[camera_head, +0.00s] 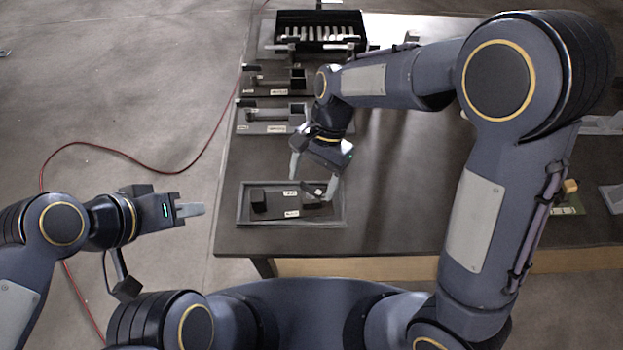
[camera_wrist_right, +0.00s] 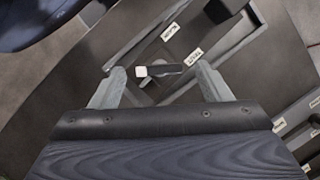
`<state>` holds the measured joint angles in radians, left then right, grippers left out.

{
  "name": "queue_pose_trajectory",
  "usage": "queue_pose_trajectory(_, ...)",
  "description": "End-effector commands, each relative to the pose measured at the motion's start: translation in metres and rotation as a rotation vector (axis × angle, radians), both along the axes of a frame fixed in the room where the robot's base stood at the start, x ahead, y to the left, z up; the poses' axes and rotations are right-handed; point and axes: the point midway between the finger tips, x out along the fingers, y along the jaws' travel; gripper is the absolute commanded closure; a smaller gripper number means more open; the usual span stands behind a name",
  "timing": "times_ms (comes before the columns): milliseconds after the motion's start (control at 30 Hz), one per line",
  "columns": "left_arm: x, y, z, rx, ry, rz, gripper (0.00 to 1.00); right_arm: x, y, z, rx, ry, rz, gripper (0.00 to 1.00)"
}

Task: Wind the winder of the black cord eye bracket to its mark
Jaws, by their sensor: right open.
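A black bracket with a block at one end (camera_head: 258,200) and white labels lies in a shallow grey tray (camera_head: 340,222) at the table's front left. Its winder, a short dark bar with a white end, shows in the right wrist view (camera_wrist_right: 165,70). My right gripper (camera_head: 314,181) is over the right part of the tray, pointing down and open. In the right wrist view its fingers (camera_wrist_right: 158,86) stand apart on either side of the winder, and I see no grip on it. My left gripper (camera_head: 200,210) is off the table to the left, seen side-on, with nothing visible in it.
Two more fixtures with labels (camera_head: 262,128) (camera_head: 265,92) stand behind the tray along the table's left side. A black box with a row of pale pieces (camera_head: 318,18) is at the back. The table's middle (camera_head: 400,190) is clear. A red cable (camera_head: 130,155) lies on the floor.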

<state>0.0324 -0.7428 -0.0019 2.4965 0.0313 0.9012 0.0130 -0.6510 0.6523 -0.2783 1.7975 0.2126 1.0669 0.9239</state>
Motion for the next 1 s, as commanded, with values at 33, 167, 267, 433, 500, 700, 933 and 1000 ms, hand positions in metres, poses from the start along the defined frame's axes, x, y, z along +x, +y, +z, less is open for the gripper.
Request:
queue_pose_trajectory(33,0.0,0.0,0.0002,0.0,0.0,0.0,0.68,-0.0021,0.0009,-0.0049,-0.001,0.002,0.001,0.29)
queue_pose_trajectory(167,0.0,0.0,0.0004,0.0,0.0,0.0,0.68,-0.0039,0.0022,-0.0105,0.0,0.0,0.0,0.29)
queue_pose_trajectory(267,0.0,0.0,0.0004,0.0,0.0,0.0,0.68,-0.004,0.0025,-0.0111,0.001,-0.002,0.001,0.29)
queue_pose_trajectory(433,0.0001,0.0,0.0003,0.0,0.0,0.0,0.68,-0.0039,0.0025,-0.011,0.001,-0.001,0.001,0.33)
queue_pose_trajectory(500,0.0001,0.0,0.0003,0.0,0.0,0.0,0.68,-0.0039,0.0024,-0.0109,0.001,-0.001,0.001,0.42)
queue_pose_trajectory(700,0.0001,0.0,0.0003,0.0,0.0,0.0,0.68,-0.0039,0.0024,-0.0108,0.001,-0.001,0.001,0.68)
queue_pose_trajectory(933,0.0001,0.0,0.0013,0.0,0.0,0.0,0.68,-0.0038,0.0025,-0.0104,0.001,0.0,0.013,0.74)
queue_pose_trajectory(1000,0.0,0.0,0.0023,0.0,0.0,0.0,0.68,-0.0037,0.0027,-0.0101,0.001,-0.001,0.029,0.74)
